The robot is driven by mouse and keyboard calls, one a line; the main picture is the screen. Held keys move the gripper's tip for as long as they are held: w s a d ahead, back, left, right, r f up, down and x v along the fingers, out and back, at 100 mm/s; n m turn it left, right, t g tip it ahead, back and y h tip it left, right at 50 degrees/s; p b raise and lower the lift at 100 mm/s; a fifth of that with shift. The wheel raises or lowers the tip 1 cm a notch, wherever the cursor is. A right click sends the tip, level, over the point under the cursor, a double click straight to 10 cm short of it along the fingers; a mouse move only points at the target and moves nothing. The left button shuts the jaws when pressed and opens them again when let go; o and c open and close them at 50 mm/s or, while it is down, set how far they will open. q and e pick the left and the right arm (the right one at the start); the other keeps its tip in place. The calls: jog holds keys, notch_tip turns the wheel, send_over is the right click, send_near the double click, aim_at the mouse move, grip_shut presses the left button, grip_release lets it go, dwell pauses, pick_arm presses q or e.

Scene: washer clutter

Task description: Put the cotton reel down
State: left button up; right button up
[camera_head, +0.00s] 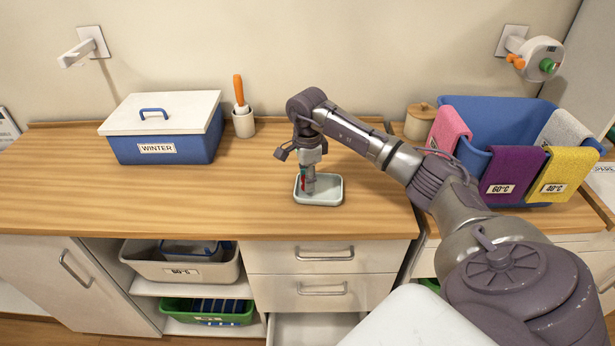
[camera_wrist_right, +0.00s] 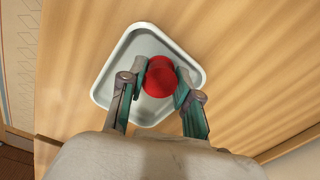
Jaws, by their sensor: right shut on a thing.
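The cotton reel (camera_wrist_right: 160,76) is red and sits between the two fingers of my right gripper (camera_wrist_right: 161,84) in the right wrist view. The gripper is shut on it. In the head view my right gripper (camera_head: 308,186) points down over a small pale tray (camera_head: 328,201), and only a bit of red shows at the fingers. The tray also shows in the right wrist view (camera_wrist_right: 118,72), with the reel over its inside. I cannot tell whether the reel touches the tray floor. My left gripper is not in view.
A blue box with a white lid (camera_head: 167,148) and a white cup (camera_head: 243,124) with an orange-handled tool stand at the back left. A blue tub with coloured cloths (camera_head: 483,118) and a lidded jar (camera_head: 419,121) stand right. The wooden counter (camera_head: 95,200) is clear at front left.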

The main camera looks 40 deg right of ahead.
jog(key=shift+f, duration=0.35)
jog(key=shift+f, duration=0.1)
jog(key=o, duration=0.8)
jog(key=shift+c, duration=0.2)
